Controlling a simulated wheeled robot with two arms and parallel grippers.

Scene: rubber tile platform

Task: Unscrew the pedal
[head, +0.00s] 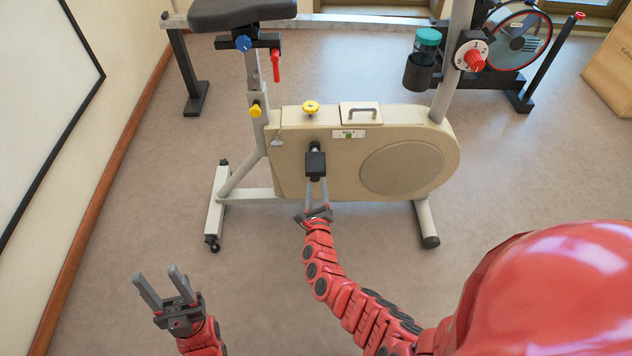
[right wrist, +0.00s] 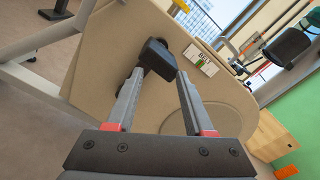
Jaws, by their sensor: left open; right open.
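The black pedal (head: 316,164) is on the side of the beige exercise bike (head: 385,130), near the middle of its body. My right gripper (head: 317,184) is open just below the pedal, its fingers pointing up at it. In the right wrist view the pedal (right wrist: 158,57) lies just beyond the tips of the two spread fingers (right wrist: 160,78). I cannot tell whether a finger touches it. My left gripper (head: 160,280) is open and empty over the floor at the lower left, away from the bike.
The bike carries a seat (head: 240,12), a yellow knob (head: 311,107), a handle (head: 361,112) and a cup (head: 428,42) in a holder. A second bike wheel (head: 520,38) stands behind right. A cardboard box (head: 612,70) is at the far right. The floor (head: 110,260) at left is clear.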

